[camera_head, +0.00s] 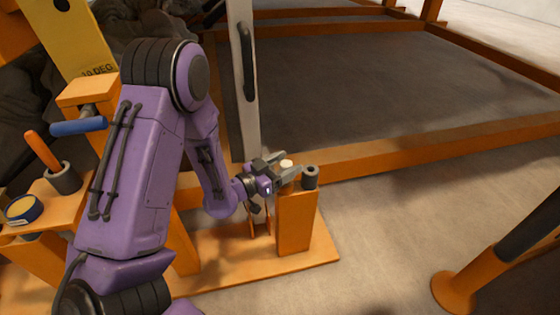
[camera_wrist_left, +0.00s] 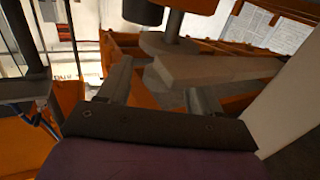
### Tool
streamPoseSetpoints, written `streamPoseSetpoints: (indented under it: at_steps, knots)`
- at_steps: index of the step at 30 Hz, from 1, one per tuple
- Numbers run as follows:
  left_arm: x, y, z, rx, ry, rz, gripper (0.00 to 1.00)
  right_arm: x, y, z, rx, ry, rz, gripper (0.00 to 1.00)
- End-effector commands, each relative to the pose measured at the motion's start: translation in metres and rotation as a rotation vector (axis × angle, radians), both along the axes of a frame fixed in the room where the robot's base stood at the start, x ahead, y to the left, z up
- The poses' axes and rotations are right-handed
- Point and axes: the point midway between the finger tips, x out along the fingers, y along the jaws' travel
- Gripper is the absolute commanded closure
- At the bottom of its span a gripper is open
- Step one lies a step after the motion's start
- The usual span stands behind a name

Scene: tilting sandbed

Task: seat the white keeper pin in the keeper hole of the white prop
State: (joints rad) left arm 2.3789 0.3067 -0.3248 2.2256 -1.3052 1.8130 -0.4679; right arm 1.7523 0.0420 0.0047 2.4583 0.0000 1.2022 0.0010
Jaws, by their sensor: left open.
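The white keeper pin (camera_head: 286,163) stands at the top of an orange post (camera_head: 296,222); only its pale top shows in the head view. My left gripper (camera_head: 284,169) is open at that top, with its fingers around or beside it. In the left wrist view my left gripper (camera_wrist_left: 160,92) has its fingers apart, and a pale flanged piece (camera_wrist_left: 165,46), apparently the pin, with a grey stem lies between and beyond them. I cannot tell whether either finger touches it. The white prop (camera_head: 241,105) stands tall behind the gripper; its keeper hole is not discernible. My right gripper is not in view.
A dark sleeve (camera_head: 310,178) sits on the post, close to the gripper's right. The orange-framed sandbed (camera_head: 400,90) fills the back. A shelf at left holds a blue-rimmed round item (camera_head: 23,210) and an orange-handled tool (camera_head: 42,150). The floor at right centre is clear.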

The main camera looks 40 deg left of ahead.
Motion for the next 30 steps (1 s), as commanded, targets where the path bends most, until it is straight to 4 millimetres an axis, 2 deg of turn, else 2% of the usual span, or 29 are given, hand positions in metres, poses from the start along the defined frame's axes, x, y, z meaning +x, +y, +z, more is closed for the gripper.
streamPoseSetpoints:
  at_steps: [4,9,15,19,30]
  knots:
    - [-0.023,0.008,0.002,-0.004,0.002,0.004,0.36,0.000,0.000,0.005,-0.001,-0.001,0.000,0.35]
    - [-0.063,0.020,0.001,-0.005,0.003,0.006,0.36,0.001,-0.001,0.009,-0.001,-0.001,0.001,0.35]
    - [-0.093,0.029,0.001,-0.002,0.000,0.003,0.36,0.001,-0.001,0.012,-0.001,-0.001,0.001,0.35]
    - [-0.099,0.030,0.000,-0.002,0.000,0.001,0.36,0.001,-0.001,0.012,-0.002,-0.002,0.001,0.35]
    - [-0.099,0.030,0.000,-0.001,0.000,0.001,0.36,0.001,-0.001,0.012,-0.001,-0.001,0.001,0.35]
